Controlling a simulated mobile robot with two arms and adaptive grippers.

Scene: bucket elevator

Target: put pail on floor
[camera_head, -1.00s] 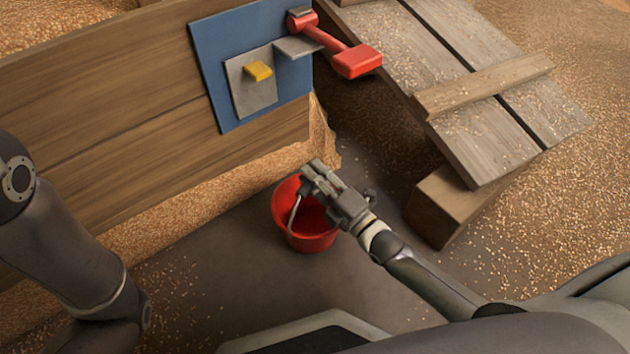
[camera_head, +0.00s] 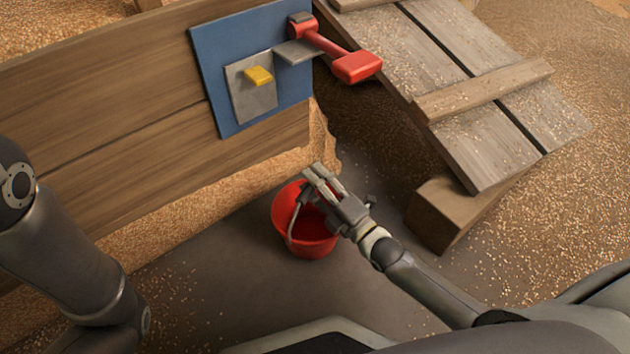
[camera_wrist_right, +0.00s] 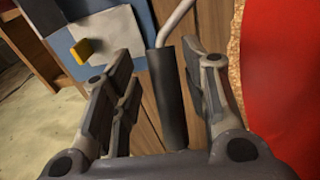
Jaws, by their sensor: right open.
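The red pail (camera_head: 314,248) stands upright on or close to the dark floor in the head view; contact is hard to tell. It fills the right side of the right wrist view (camera_wrist_right: 284,70). My right gripper (camera_head: 315,178) is over the pail's rim, its fingers open. In the right wrist view, the pail's dark handle grip (camera_wrist_right: 168,100) lies between the open fingers (camera_wrist_right: 160,85), with the grey wire running up from it. My left arm enters the head view at the left; its gripper is out of view.
A wooden wall (camera_head: 110,110) with a blue panel (camera_head: 215,70), yellow knob (camera_head: 258,76) and red lever (camera_head: 350,64) stands behind the pail. A plank ramp (camera_head: 480,130) on a wooden block (camera_head: 445,212) is to the right. Grain lies around; bare floor (camera_head: 235,270) is left of the pail.

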